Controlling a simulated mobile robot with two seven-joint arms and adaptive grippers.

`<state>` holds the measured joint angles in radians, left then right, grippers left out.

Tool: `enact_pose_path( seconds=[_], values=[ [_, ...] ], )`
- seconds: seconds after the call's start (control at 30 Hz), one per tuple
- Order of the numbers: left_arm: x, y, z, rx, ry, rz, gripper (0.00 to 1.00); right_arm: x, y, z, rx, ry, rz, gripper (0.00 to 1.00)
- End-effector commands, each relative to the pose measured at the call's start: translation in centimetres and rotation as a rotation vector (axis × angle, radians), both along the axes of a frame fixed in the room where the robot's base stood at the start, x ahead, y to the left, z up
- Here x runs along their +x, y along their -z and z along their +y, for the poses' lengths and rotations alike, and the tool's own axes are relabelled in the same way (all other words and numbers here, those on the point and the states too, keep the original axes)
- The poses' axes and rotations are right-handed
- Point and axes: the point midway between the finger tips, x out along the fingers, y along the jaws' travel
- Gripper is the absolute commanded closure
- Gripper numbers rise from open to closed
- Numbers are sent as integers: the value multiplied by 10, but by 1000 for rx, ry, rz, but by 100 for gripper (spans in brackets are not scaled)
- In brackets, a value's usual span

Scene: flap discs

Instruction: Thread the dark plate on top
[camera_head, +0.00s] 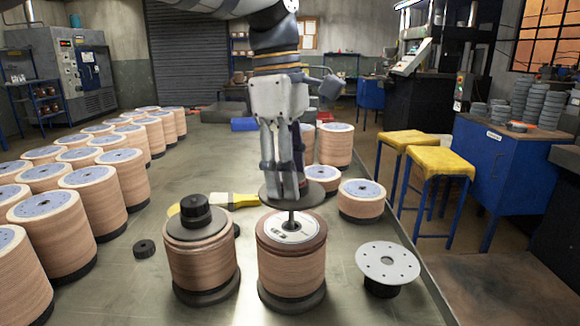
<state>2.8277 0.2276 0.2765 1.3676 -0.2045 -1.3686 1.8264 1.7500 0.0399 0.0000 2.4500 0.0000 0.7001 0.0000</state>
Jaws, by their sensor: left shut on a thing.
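My left gripper (283,190) points down and is shut on the dark plate (310,197), a flat dark disc. It holds the plate level above the front middle stack of brown discs (291,262). A thin dark rod (291,221) rises from the centre of this stack, through a pale label face (291,236). The rod's tip meets or passes behind the plate's near edge, so I cannot tell whether it is in the plate's hole. The plate is clearly apart from the stack's top. My right gripper is not in view.
Left of it stands a stack (202,257) capped with a dark plate and knob. A small dark nut (145,248) lies on the table farther left. A pale holed flange (387,262) stands right. A yellow brush (236,200) lies behind. Several disc stacks (125,180) fill the left.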

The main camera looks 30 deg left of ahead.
Motion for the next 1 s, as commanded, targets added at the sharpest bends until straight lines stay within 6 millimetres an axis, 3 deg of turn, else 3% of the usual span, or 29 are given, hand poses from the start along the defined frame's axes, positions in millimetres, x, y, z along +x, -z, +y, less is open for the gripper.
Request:
enact_pose_path(
  seconds=[1.0],
  values=[
    [0, 17, 0, 0, 0, -2, 100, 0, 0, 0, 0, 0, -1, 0]
  ],
)
